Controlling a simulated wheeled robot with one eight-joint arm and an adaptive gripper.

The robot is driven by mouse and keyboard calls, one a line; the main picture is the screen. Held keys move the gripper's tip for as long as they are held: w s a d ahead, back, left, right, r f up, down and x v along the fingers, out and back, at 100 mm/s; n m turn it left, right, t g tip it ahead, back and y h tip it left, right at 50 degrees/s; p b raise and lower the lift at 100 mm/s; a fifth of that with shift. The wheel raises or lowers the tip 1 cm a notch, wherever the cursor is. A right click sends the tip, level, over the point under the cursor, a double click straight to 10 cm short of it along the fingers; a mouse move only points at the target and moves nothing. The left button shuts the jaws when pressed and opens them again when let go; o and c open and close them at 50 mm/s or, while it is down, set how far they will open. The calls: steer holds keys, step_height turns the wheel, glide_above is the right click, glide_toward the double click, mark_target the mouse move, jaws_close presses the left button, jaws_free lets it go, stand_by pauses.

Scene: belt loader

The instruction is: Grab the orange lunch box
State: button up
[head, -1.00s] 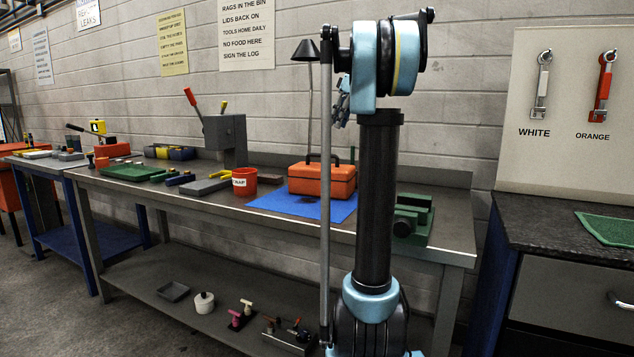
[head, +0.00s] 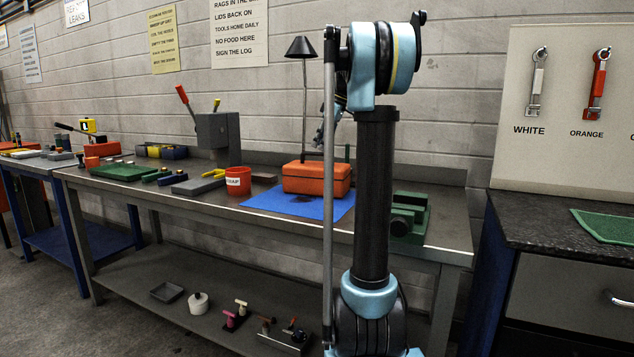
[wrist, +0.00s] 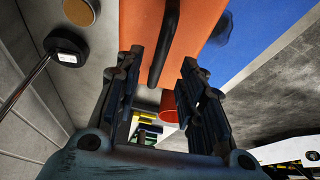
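The orange lunch box (head: 316,178) sits on a blue mat (head: 270,203) on the workbench, partly hidden by my arm. In the wrist view, the orange box (wrist: 195,25) fills the top middle, with its dark handle (wrist: 166,40) running lengthwise. My gripper (wrist: 161,60) is open, its two fingers spread on either side of the handle's line in the picture. Nothing is held. In the head view, my gripper (head: 326,128) is partly hidden behind my arm, above the box. I cannot tell how near the fingertips are to the handle.
A black lamp (head: 301,48) rises behind the box. A red cup (head: 238,181) stands left of the mat, a green vise (head: 408,216) right of it. A lower shelf holds small items.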

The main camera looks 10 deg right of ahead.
mark_target(317, 154)
steer(key=shift+x, duration=2.95)
steer(key=shift+w, duration=0.1)
jaws_close()
